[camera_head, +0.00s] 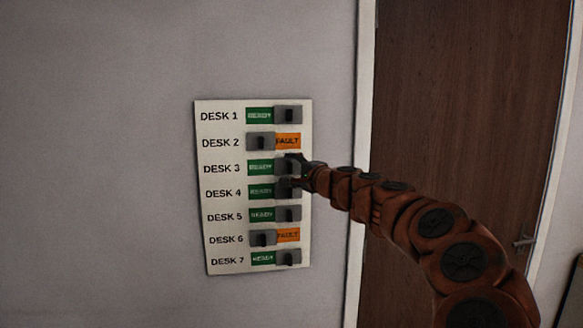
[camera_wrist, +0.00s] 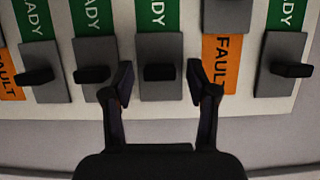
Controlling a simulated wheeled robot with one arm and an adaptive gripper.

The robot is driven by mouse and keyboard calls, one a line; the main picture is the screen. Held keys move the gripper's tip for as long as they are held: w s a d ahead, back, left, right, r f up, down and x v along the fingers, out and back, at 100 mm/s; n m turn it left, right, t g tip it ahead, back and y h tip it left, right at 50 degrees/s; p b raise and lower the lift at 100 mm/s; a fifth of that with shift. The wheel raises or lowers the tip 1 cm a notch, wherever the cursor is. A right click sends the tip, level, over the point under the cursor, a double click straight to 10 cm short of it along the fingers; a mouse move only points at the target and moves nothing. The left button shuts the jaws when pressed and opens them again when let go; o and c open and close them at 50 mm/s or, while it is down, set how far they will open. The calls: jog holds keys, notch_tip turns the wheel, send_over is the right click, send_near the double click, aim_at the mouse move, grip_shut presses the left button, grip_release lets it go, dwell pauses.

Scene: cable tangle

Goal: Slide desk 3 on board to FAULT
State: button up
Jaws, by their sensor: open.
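The white board (camera_head: 222,262) hangs on the wall with desk rows 1 to 7. In the desk 3 row, the green READY label (camera_head: 260,167) shows, and its grey slider (camera_head: 280,162) sits at the right end, partly hidden by my gripper (camera_head: 290,172). In the wrist view the picture is turned, and the desk 3 slider (camera_wrist: 158,50) has a dark knob (camera_wrist: 158,72) standing between the two fingers of my open gripper (camera_wrist: 159,78). There is a gap on each side of the knob. I cannot tell the depth of the fingertips exactly.
Desk 4's knob (camera_wrist: 92,74) is close outside the left finger in the wrist view. Desk 2's orange FAULT label (camera_wrist: 222,62) is beside the right finger. Desks 2 and 6 show FAULT; the others show READY. A brown door (camera_head: 460,100) stands to the right.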

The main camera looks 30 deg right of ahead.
jog(key=shift+w, duration=0.2)
jog(key=c, duration=0.9)
jog(key=shift+s, duration=0.1)
grip_shut()
jog(key=shift+r, duration=0.1)
